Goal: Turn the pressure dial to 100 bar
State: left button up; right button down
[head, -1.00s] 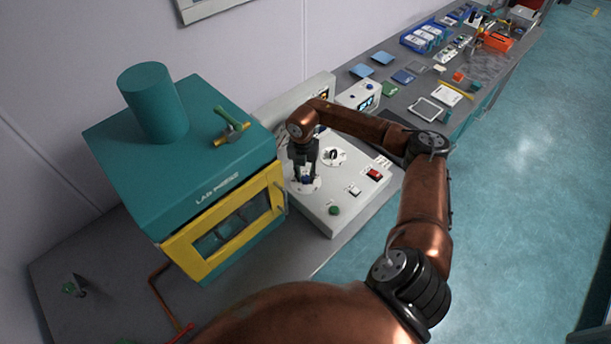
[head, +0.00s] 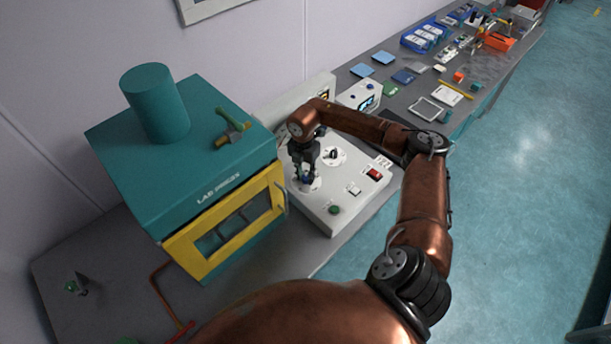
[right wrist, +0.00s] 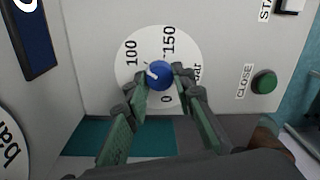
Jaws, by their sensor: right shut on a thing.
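The pressure dial is a small blue knob (right wrist: 159,75) on a round white scale plate (right wrist: 188,95) marked 0, 100, 150 and bar. A white pointer mark on the knob points to the upper left in the right wrist view, roughly toward the 100 side; the exact reading is hard to tell. My right gripper (right wrist: 161,76) is shut on the knob, one finger on each side. In the head view the right gripper (head: 305,174) points down onto the knob at the left of the grey control panel (head: 325,213). My left gripper is not in view.
The panel also has a green CLOSE button (right wrist: 264,82) and a red switch (head: 374,173). A teal lab press (head: 185,160) with a yellow-framed door (head: 228,222) stands close on the left.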

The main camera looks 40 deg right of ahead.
aim_at(304, 176)
jog(key=shift+w+d, duration=0.1)
jog(key=c, duration=1.6)
grip_release()
jog(key=shift+r, duration=0.1)
jog(key=r, duration=1.1)
jog(key=shift+w+r, duration=0.2)
jog(key=shift+r, duration=0.2)
